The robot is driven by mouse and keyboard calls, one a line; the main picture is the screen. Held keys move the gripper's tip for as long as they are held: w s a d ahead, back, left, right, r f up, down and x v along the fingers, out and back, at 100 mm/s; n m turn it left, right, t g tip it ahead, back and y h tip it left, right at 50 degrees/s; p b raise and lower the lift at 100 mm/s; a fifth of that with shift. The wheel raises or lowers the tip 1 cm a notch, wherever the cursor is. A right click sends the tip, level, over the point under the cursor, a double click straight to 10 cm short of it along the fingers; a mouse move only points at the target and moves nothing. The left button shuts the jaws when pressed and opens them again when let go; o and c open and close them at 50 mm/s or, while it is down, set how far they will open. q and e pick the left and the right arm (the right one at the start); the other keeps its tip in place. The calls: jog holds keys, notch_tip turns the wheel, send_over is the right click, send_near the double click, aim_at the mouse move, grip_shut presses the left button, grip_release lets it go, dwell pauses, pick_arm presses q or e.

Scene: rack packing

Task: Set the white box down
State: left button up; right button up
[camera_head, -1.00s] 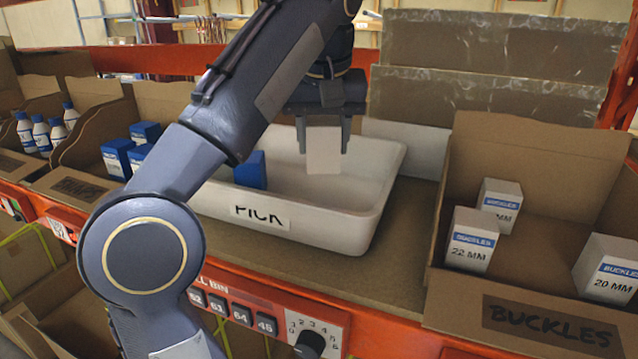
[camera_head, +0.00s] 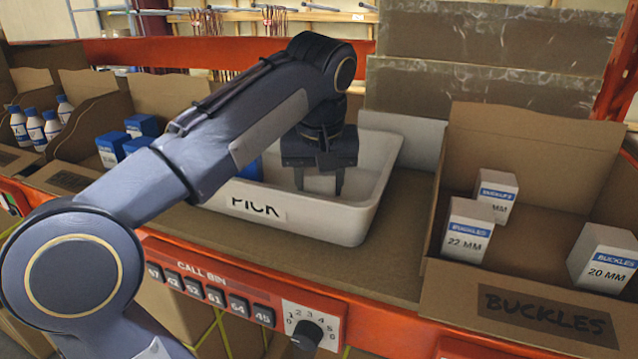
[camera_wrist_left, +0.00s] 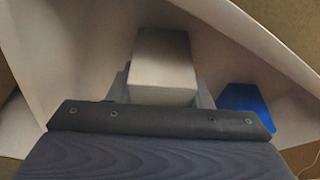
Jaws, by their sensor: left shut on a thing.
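My left gripper (camera_head: 319,180) points down inside the white PICK tote (camera_head: 352,222). It is shut on the white box (camera_head: 320,184), which shows between the fingers low in the tote. In the left wrist view the white box (camera_wrist_left: 163,66) sits between the fingers, above or on the tote floor; I cannot tell if it touches. A blue box (camera_head: 250,169) stands in the tote to the left, partly hidden by my arm; it also shows in the left wrist view (camera_wrist_left: 246,106). My right gripper is not in view.
A cardboard BUCKLES bin (camera_head: 520,300) with several white-and-blue boxes stands to the right. Bins with blue boxes (camera_head: 112,150) and white bottles (camera_head: 36,130) stand to the left. A red rail with call buttons (camera_head: 215,290) runs along the front.

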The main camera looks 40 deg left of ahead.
pick_arm(q)
jog(key=shift+f, duration=0.3)
jog(key=shift+f, duration=0.15)
jog(key=o, duration=1.2)
jog(key=v, duration=0.7)
jog(key=shift+s+r, duration=0.1)
jog(key=shift+r, duration=0.3)
jog(key=shift+d, duration=0.1)
